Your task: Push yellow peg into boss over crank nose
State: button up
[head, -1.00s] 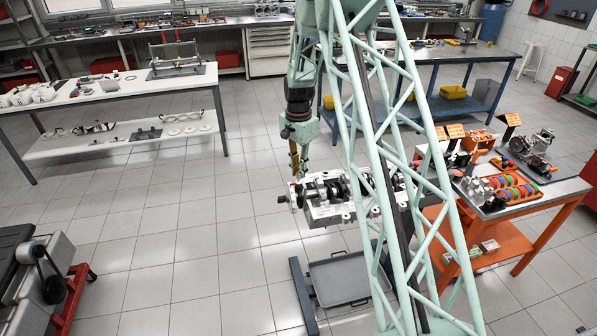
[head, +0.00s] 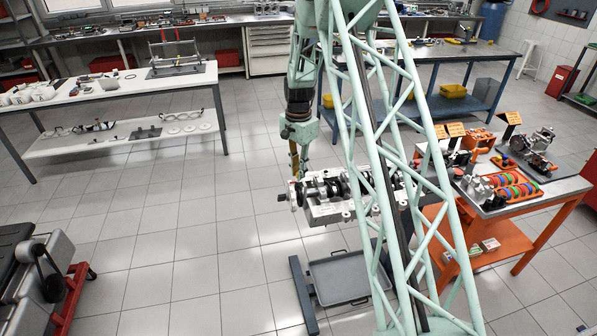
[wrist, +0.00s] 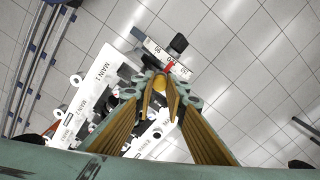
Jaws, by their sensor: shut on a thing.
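The engine block (head: 330,212) is pale, with black crank parts along its top; it stands at mid-picture, partly behind my lattice mast. My gripper (head: 294,174) points down at its left end, by the crank nose. In the wrist view the gold-padded fingers of my gripper (wrist: 161,88) converge on the yellow peg (wrist: 158,83), which shows as a small rounded yellow piece between the tips. The tips are at the block's end, close to the white caps marked MAIN 1 (wrist: 98,72). The boss is hidden under the fingers, so I cannot tell how deep the peg sits.
A black knob (wrist: 178,43) and a white numbered plate (wrist: 165,55) stick out beyond the block's end. A grey tray (head: 340,277) lies below the block. An orange cart (head: 500,215) with parts stands to the right.

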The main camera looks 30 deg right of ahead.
jog(key=shift+f+b, duration=0.35)
jog(key=shift+f, duration=0.3)
dwell(0.8)
jog(key=o, duration=0.5)
jog(key=shift+r+p, duration=0.4)
jog(key=shift+r, duration=1.1)
dwell(0.5)
jog(key=o, duration=0.6)
notch_tip(320, 180, up, 12)
dwell(1.0)
